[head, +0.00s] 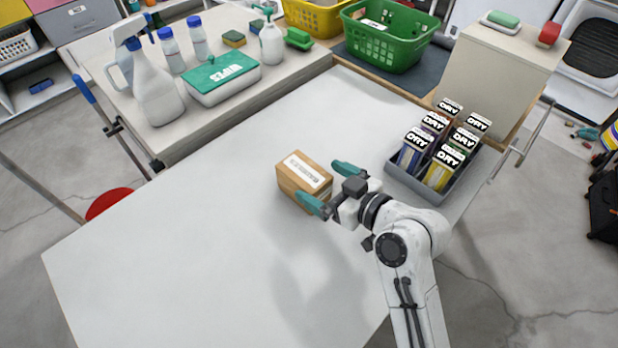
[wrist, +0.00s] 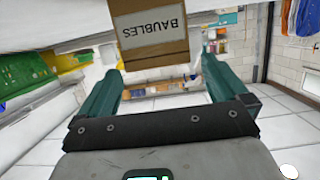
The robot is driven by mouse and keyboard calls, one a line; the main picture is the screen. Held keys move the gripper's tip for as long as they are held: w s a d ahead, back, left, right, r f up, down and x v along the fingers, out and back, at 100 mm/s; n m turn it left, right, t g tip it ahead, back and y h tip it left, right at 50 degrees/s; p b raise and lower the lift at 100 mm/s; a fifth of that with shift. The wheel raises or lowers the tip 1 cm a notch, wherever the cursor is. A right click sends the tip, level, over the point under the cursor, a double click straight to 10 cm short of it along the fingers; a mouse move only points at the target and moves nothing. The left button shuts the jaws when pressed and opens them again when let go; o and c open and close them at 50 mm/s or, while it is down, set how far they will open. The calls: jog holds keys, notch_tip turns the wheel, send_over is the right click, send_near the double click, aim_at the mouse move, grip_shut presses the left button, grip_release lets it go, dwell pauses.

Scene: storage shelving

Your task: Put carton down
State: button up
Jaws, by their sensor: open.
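The carton (head: 304,178) is a small brown box with a white label on top. It sits on the white table (head: 180,240), near its middle. It also shows in the wrist view (wrist: 150,42), upside down, with a label reading BAUBLES. My gripper (head: 331,188) has two teal fingers spread apart. It is on the carton's right side in the head view. In the wrist view the carton is beyond the fingertips, between their lines, with gaps to each finger. The carton's underside is hidden in the head view.
A grey tray (head: 432,200) with several DRY packets stands to the right of my gripper. A wipes box (head: 222,80), spray bottle (head: 152,88) and green basket (head: 388,38) stand toward the back. The table's left and front parts are clear.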

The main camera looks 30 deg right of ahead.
aim_at(308, 174)
jog(key=shift+p+x, duration=0.65)
jog(key=shift+x, duration=2.6)
jog(key=shift+d, duration=0.1)
jog(key=shift+c, duration=0.5)
